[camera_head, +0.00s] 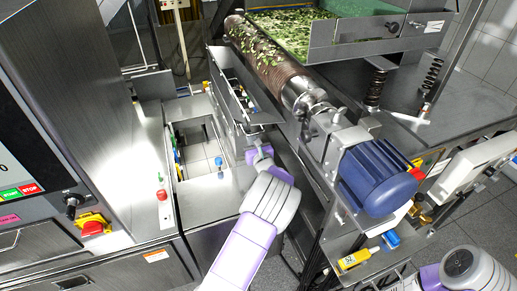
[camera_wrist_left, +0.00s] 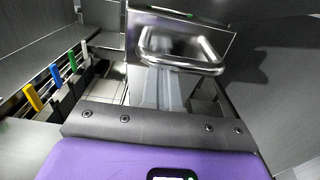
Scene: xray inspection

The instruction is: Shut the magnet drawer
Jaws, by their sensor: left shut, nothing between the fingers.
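The magnet drawer shows in the left wrist view as a steel front panel (camera_wrist_left: 212,22) with a rounded bar handle (camera_wrist_left: 180,66). In the head view I take the drawer to be the steel part (camera_head: 232,88) beside the roller; how far it stands out is hard to tell. My left gripper (camera_head: 259,151) is shut and empty, close to the drawer's handle side. In the wrist view its fingers (camera_wrist_left: 160,88) point at the panel, just under the handle; whether they touch is unclear. My right gripper is out of view; only part of that arm shows at bottom right.
A frame opening (camera_head: 200,140) with coloured clips lies left of my left arm. The roller (camera_head: 265,55) and blue motor (camera_head: 378,177) stand close on the right. A control cabinet (camera_head: 45,150) with buttons fills the left. A steel surface (camera_head: 138,175) is mostly bare.

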